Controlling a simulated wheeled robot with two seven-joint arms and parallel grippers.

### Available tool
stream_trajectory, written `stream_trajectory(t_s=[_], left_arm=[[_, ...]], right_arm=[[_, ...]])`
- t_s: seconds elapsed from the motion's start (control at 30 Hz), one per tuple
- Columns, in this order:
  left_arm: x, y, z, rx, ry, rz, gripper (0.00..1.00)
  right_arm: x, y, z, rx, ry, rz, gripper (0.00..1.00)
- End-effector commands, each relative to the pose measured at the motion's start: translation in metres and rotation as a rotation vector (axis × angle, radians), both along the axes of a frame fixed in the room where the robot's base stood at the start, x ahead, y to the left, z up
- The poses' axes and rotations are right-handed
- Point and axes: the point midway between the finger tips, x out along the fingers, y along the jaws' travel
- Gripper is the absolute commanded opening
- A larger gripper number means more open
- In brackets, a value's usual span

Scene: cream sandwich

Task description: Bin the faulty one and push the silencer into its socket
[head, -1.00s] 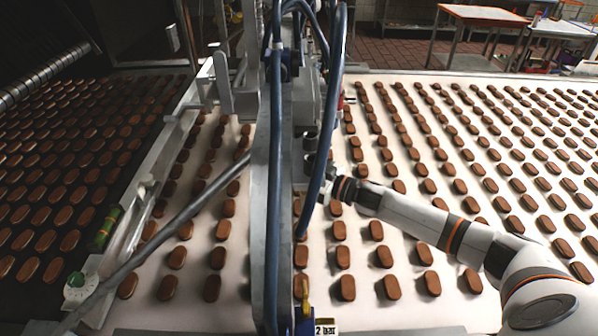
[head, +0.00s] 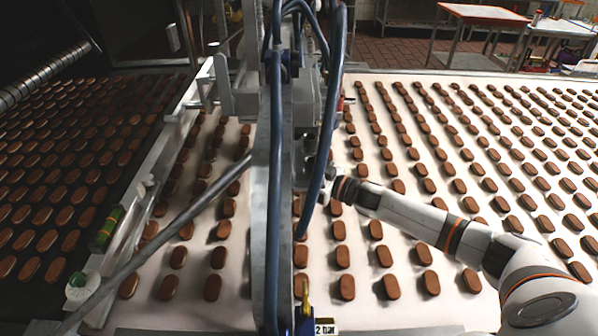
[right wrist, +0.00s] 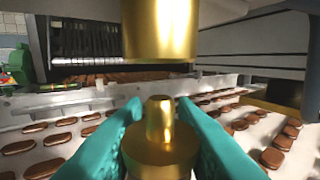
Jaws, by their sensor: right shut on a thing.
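A brass silencer (right wrist: 160,150) stands upright between the teal fingers of my right gripper (right wrist: 160,108) in the right wrist view; the gripper is shut on it. Its narrow neck points up. A wider brass cylinder (right wrist: 162,30), which looks like the socket, hangs just above the neck; a gap shows between them. They look roughly lined up sideways. In the head view my right gripper is hidden behind the grey machine column (head: 272,215), with my right arm reaching in from the right. My left gripper is not in view. I cannot identify a faulty part or a bin.
Rows of chocolate-coated biscuits lie on the pale belt (head: 395,318) and the dark belt at left. Blue hoses (head: 334,75) and a grey diagonal rod (head: 165,235) crowd the column. A green cylinder (head: 106,228) lies along the side rail.

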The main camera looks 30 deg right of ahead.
Motion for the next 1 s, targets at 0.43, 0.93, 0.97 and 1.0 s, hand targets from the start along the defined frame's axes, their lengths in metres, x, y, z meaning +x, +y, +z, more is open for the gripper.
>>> stream_trajectory(t_s=[0.43,0.93,0.97,1.0], left_arm=[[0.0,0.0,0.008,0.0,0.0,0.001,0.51],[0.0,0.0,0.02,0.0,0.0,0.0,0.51],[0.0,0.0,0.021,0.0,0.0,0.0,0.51],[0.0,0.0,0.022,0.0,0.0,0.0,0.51]], right_arm=[[0.0,0.0,0.009,0.001,-0.001,0.0,0.04],[0.0,0.0,0.022,0.001,-0.001,0.0,0.04],[0.0,0.0,0.022,0.001,-0.001,0.0,0.04],[0.0,0.0,0.023,0.001,-0.001,0.0,0.04]])
